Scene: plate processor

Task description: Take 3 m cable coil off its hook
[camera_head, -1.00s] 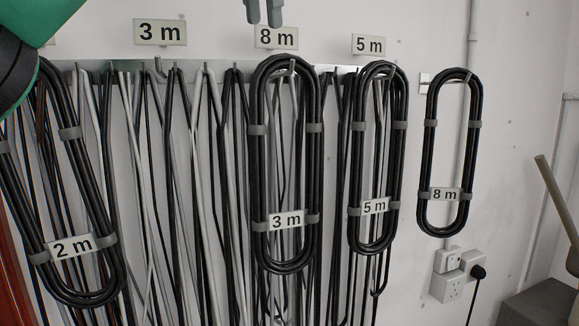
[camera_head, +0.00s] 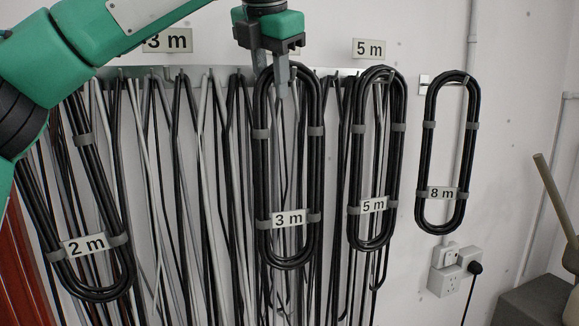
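My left gripper (camera_head: 271,82) points down at the top left of this coil. Its two grey fingers are apart, one near the coil's outer left edge and the other over the top of the loop. I cannot tell whether the fingers are around the strands or only in front of them. The hook under the coil's top is mostly hidden by the gripper. My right gripper is out of view.
A 2 m coil (camera_head: 115,225) hangs tilted at left, a 5 m coil (camera_head: 396,160) close at right and an 8 m coil (camera_head: 425,160) farther right. Several loose cables hang behind. Wall sockets (camera_head: 444,281) sit low right. A "3 m" sign (camera_head: 167,40) is above the rack.

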